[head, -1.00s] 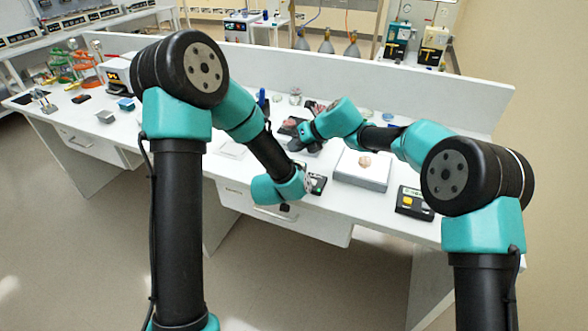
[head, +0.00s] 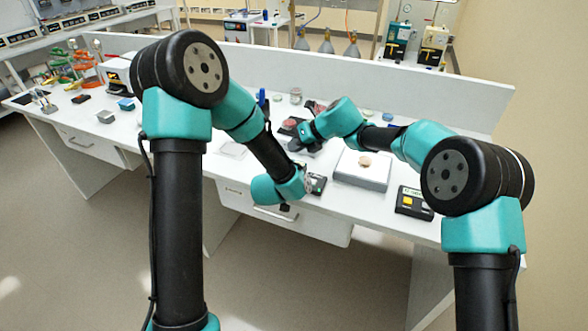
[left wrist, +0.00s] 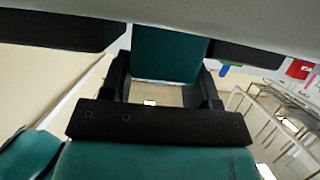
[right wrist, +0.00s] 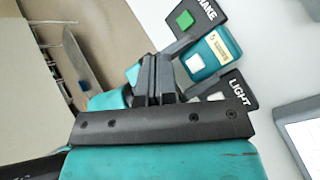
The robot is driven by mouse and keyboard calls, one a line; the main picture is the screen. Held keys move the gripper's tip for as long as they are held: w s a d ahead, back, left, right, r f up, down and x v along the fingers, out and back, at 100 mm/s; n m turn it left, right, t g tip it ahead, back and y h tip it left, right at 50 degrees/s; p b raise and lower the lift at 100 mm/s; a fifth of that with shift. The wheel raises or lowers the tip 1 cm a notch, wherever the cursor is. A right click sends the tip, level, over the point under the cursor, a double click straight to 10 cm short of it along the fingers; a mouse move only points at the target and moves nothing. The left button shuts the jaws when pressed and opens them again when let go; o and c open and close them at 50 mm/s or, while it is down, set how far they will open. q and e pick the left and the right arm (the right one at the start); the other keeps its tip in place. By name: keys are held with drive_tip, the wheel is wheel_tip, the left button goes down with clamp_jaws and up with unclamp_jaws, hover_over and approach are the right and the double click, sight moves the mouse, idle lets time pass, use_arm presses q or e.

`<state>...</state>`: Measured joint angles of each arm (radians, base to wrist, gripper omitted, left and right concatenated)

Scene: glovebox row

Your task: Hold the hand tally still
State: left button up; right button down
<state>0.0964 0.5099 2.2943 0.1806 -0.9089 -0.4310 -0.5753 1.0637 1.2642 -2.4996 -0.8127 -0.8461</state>
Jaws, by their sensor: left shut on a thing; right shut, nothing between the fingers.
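The hand tally (right wrist: 210,58) appears to be the small teal box with a pale square button and a yellow label in the right wrist view. The black fingers of my left gripper (left wrist: 168,88) lie along its two sides and are shut on it; its teal body fills the space between them in the left wrist view (left wrist: 170,50). My right gripper (right wrist: 155,62) is shut and empty, with its fingertips to the left of the tally in that view. In the head view my right gripper (head: 294,146) is above the bench, behind the left one. The tally is hard to make out there.
Black plates marked SHAKE (right wrist: 207,14) and LIGHT (right wrist: 238,88) flank the tally, with a green and a white button.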

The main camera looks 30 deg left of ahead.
wheel_tip(320, 180, up, 4)
idle(0.5)
drive_tip(key=shift+f, duration=4.4)
drive_tip(key=shift+f, duration=1.15)
drive_tip(key=shift+r, duration=1)
drive_tip(key=shift+r, duration=2.55)
